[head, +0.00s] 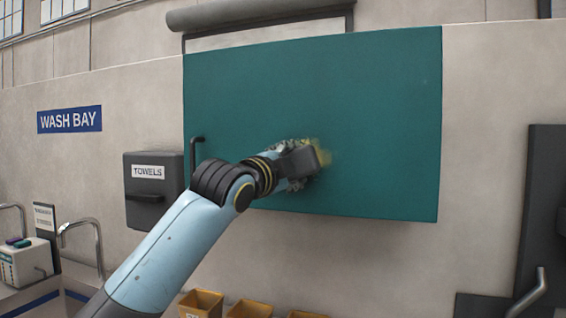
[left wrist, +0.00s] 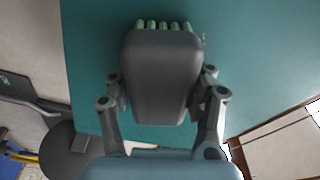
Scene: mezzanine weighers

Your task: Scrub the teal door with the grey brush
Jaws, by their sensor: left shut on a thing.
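The teal door (head: 370,120) is a wide flat panel on the wall, with a dark handle (head: 195,150) at its left edge. My left gripper (head: 299,164) is in front of the door's lower middle, shut on the grey brush (head: 318,157). In the left wrist view the grey brush (left wrist: 160,75) sits between the two fingers, with its pale green bristles at the far end towards the teal door (left wrist: 260,70). A blurry yellowish patch (head: 324,150) shows on the door beside the brush. Whether the bristles touch the door is hard to tell. My right gripper is out of view.
A dark towel box (head: 150,200) hangs left of the door. Taps (head: 80,235) and a white dispenser (head: 25,262) stand at far left. Several yellow bins (head: 203,302) are below the door. A dark panel (head: 543,200) stands at the right.

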